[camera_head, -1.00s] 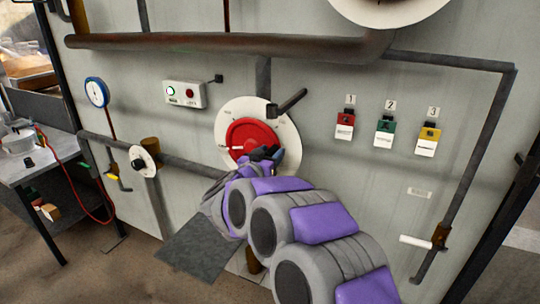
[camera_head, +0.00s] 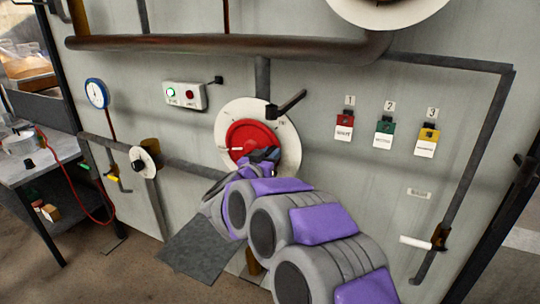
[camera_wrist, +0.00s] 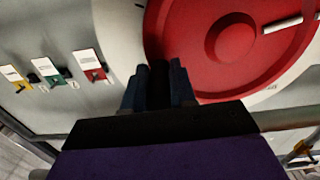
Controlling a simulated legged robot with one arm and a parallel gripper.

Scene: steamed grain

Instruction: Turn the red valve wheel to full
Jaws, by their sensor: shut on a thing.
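The red valve wheel (camera_head: 252,136) is mounted on a round white plate (camera_head: 288,125) on the grey wall panel. A short white mark shows on the wheel's left side in the head view. In the wrist view the wheel (camera_wrist: 190,45) fills the upper right, with its raised hub and a pale bar. My gripper (camera_head: 264,155) is at the lower right of the wheel. In the wrist view its fingers (camera_wrist: 158,85) are shut on a dark, narrow handle at the wheel's rim. The fingers hide where the handle meets the wheel.
A black lever (camera_head: 290,104) juts out just above the plate. Three coloured tagged locks (camera_head: 384,132) hang to the right. A light box (camera_head: 186,95) and a gauge (camera_head: 97,93) are to the left. A rusty pipe (camera_head: 220,45) runs above.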

